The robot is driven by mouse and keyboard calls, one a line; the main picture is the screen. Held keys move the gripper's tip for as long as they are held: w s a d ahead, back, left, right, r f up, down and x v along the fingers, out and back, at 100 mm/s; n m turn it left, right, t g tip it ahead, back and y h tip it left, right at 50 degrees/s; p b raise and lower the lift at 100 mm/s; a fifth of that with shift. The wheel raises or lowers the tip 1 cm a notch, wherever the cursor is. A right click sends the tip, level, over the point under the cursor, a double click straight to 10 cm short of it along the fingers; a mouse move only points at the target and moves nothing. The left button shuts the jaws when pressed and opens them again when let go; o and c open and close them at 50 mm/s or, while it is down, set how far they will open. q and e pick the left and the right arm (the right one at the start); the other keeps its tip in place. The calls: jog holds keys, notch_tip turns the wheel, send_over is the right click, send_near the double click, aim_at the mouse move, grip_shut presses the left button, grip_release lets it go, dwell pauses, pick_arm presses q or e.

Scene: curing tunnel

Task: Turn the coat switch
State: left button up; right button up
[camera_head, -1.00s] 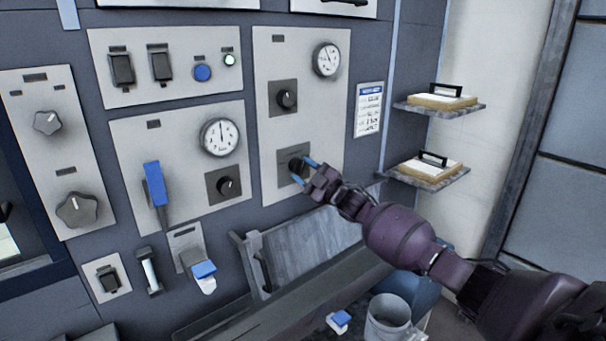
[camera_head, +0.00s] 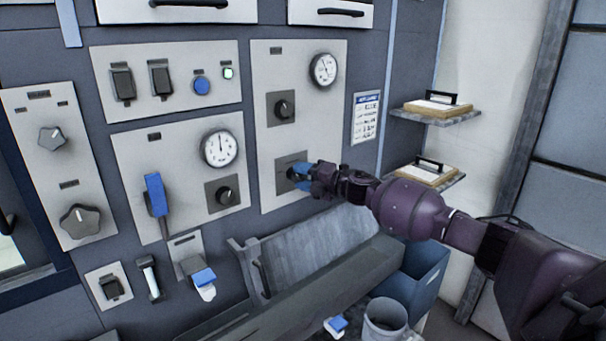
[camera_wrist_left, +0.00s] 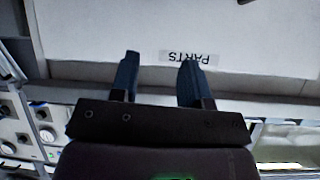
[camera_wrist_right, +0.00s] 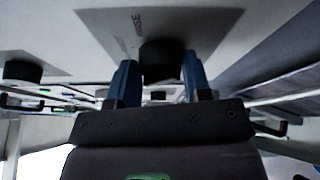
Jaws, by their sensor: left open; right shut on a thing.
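The coat switch seems to be the lower dark round knob on a dark square plate (camera_head: 283,161) on the right-hand grey panel. I cannot read its label surely. My right gripper (camera_head: 301,176) is at this knob and partly hides it in the head view. In the right wrist view the black knob (camera_wrist_right: 161,58) sits between the blue fingers of my right gripper (camera_wrist_right: 161,82), which are shut on it. My left gripper (camera_wrist_left: 157,75) is open and empty in the left wrist view, facing a pale surface with a "PARTS" label (camera_wrist_left: 188,57). It is out of the head view.
Above the held knob are another knob (camera_head: 284,108) and a gauge (camera_head: 323,70). A blue lever (camera_head: 156,194) and a smaller knob (camera_head: 224,195) are to the left. A sloped grey tray (camera_head: 310,245) lies below. Two shelves with boards (camera_head: 436,108) are at right.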

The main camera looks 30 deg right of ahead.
jog(key=n+p, duration=0.1)
jog(key=n+g+h+p, duration=0.1)
jog(key=n, duration=0.1)
jog(key=shift+r, duration=0.25)
jog(key=shift+n+p, duration=0.4)
jog(key=shift+p, duration=0.05)
jog(key=shift+f+n, duration=0.1)
jog(key=shift+n, duration=0.2)
jog(key=o, duration=0.9)
